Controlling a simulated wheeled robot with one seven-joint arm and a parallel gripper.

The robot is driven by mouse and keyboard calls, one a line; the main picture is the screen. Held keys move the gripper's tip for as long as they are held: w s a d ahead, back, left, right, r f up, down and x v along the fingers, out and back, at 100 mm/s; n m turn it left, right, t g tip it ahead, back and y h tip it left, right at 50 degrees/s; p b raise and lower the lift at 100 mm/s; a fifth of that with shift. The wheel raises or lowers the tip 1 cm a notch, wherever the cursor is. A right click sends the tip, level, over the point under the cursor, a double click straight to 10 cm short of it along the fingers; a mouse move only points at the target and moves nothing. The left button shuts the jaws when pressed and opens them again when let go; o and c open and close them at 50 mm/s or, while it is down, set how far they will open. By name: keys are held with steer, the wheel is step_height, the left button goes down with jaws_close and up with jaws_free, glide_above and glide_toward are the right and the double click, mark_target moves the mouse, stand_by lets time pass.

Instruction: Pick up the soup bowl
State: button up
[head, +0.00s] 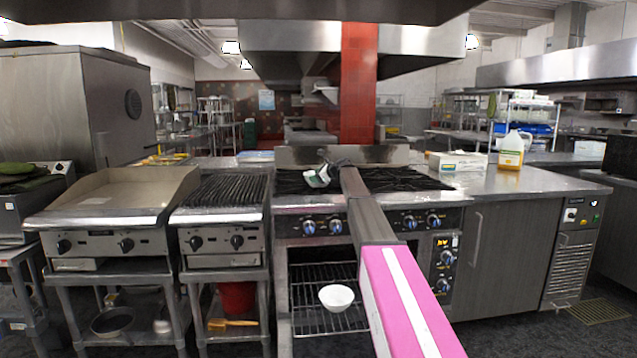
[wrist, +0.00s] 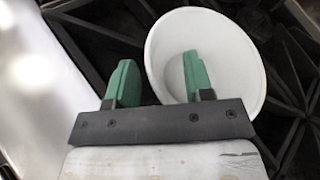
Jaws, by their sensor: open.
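A white round bowl (wrist: 235,60) shows in the wrist view over the dark stove grate. My gripper (wrist: 158,62) is open, with two green fingers. The right finger overlaps the bowl's inside, and the left finger is outside its left rim, so the rim lies between them; I cannot tell whether they touch it. In the head view my gripper (head: 326,172) is small above the burners, with a whitish bowl-like shape (head: 313,180) at it, partly hidden. Another white bowl (head: 337,297) sits on the oven rack below. I cannot tell which one is the soup bowl.
The stove top grate (head: 405,179) lies around my gripper. A ridged grill (head: 228,190) and a flat griddle (head: 115,188) stand left. A steel counter (head: 510,183) on the right holds a box (head: 457,162) and a yellow-and-white jug (head: 511,152).

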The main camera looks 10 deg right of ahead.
jaws_close()
steer(key=shift+r, duration=0.1)
